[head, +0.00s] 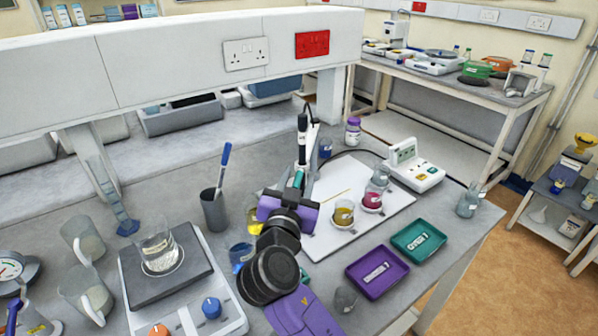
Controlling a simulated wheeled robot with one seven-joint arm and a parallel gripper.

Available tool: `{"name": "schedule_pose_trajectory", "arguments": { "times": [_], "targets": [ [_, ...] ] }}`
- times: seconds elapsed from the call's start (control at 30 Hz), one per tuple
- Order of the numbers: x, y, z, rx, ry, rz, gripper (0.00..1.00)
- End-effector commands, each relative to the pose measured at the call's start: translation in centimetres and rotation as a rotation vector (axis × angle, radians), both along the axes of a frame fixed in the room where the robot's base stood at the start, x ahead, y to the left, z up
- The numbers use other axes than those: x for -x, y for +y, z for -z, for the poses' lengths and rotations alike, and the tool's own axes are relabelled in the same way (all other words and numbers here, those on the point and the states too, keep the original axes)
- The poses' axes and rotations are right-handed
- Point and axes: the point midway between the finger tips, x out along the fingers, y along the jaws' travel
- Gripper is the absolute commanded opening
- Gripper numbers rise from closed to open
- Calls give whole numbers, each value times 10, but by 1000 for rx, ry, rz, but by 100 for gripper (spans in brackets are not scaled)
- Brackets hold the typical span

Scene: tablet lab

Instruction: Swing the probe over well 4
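A dark upright probe (303,138) with a cable stands beyond my arm, at the left edge of a white board (324,241). The cable runs toward a white meter (418,173) at the right. Small beakers stand on the board: one with yellow liquid (343,214), one with purple liquid (372,200), and a clear one (380,176) behind. No well number is readable. My gripper (297,182) is at the board's left edge, close to a teal part below the probe.
A purple tray (363,287) and a green tray (402,251) lie right of my arm. A hotplate (146,283) bearing a beaker, a pen cup (215,212) and glass jugs (84,240) crowd the left. A white shelf (190,55) overhangs the back. The board's front is clear.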

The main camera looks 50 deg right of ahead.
Motion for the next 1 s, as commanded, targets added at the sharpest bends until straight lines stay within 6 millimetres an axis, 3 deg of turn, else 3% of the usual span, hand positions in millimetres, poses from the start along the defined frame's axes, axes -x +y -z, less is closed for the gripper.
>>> {"name": "schedule_pose_trajectory", "arguments": {
  "times": [0.4,0.6,1.0],
  "targets": [
    [-5,-9,0,0,0,0,37],
    [-5,-9,0,0,0,0,0],
    [-5,-9,0,0,0,0,0]
  ]
}}
